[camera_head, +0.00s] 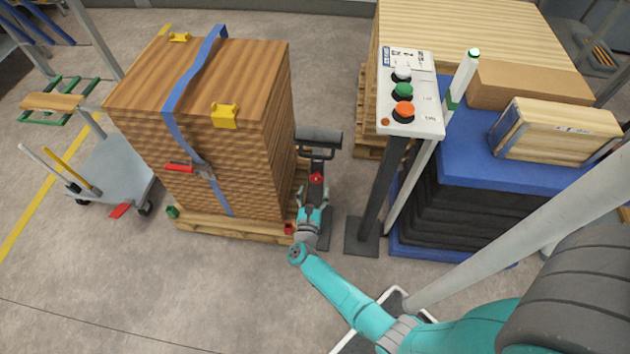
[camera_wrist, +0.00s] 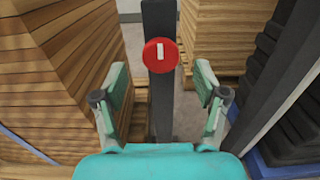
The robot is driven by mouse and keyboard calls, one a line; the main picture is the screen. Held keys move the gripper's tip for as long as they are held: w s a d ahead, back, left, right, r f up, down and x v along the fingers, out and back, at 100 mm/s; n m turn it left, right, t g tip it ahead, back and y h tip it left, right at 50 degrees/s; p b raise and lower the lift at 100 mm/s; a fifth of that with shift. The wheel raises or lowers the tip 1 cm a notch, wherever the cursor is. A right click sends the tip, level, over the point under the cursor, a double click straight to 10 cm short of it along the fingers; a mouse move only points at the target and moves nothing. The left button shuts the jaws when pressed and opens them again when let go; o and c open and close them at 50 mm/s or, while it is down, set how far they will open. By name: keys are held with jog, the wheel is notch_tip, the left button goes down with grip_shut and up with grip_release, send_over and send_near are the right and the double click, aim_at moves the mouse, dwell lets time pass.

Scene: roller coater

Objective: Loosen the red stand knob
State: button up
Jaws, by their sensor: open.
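The red stand knob (camera_wrist: 160,55) is a round red disc with a white vertical bar, on a dark upright post (camera_wrist: 158,110) in the wrist view. It also shows small and red in the head view (camera_head: 316,178), below a dark roller head (camera_head: 318,137). My gripper (camera_wrist: 160,88) is open, its two teal fingers spread to the left and right of the post. The knob appears just beyond and above the fingertips, between them in the picture, with nothing held. In the head view my gripper (camera_head: 314,198) reaches up toward the knob.
A strapped stack of wooden boards (camera_head: 240,170) on a pallet stands close on the left. On the right are a button post (camera_head: 412,115) and a blue-topped stack (camera_head: 460,170). A narrow gap of floor lies between. A cart (camera_head: 112,170) stands far left.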

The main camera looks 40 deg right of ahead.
aim_at(316, 180)
jog(key=shift+x, duration=2.3)
jog(key=c, duration=1.1)
